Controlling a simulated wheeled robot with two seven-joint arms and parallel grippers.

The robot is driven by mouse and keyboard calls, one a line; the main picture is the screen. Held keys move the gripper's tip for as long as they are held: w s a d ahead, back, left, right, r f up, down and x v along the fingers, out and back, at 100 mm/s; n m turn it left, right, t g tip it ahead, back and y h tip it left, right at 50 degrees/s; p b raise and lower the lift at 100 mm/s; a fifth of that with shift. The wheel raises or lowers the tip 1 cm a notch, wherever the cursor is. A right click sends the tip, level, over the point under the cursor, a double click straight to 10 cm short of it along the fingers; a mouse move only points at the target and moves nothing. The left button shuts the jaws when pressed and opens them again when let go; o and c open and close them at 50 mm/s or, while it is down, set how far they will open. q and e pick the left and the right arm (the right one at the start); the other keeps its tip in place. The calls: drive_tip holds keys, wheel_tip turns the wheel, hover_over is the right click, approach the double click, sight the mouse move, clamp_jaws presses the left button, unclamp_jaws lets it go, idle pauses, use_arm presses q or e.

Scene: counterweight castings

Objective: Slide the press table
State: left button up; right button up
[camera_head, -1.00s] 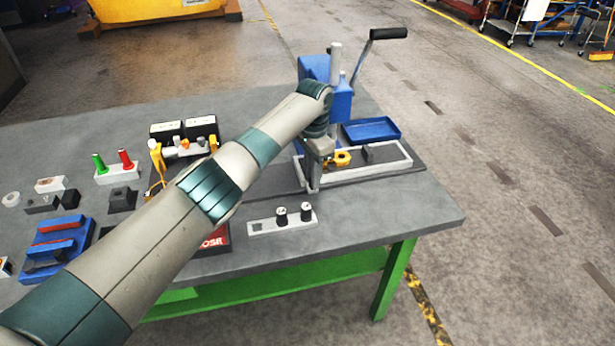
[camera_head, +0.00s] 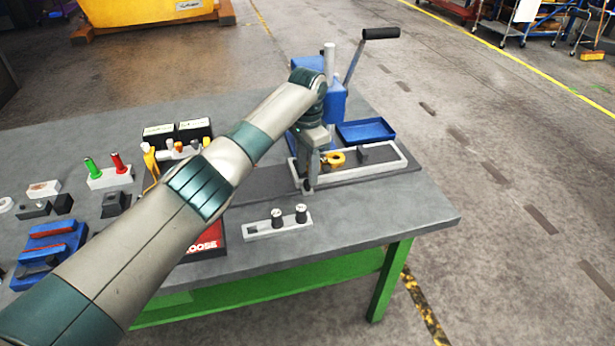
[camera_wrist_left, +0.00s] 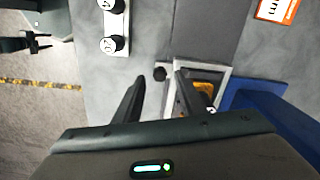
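The press table is a white-rimmed, shallow sliding frame (camera_head: 385,168) on a dark base plate under the blue press (camera_head: 335,105). A yellow part (camera_head: 336,158) and a dark block (camera_head: 364,154) lie inside it. My left gripper (camera_head: 307,188) points down at the frame's near left end. In the left wrist view the fingers (camera_wrist_left: 160,82) are apart, and a dark round knob (camera_wrist_left: 160,74) shows between their tips beside the white frame's corner (camera_wrist_left: 172,68). I cannot tell whether a finger touches it. My right gripper is out of view.
A blue tray (camera_head: 366,131) stands behind the frame. A white strip with two dark knobs (camera_head: 278,224) lies in front of the gripper. Fixtures, a blue holder (camera_head: 50,240) and red and green pins fill the left. The bench's right front is clear.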

use_arm(q)
wheel_tip(320, 180, up, 15)
drive_tip(key=b, duration=0.3)
drive_tip(key=shift+f+b, duration=0.2)
drive_tip(key=shift+b, duration=0.1)
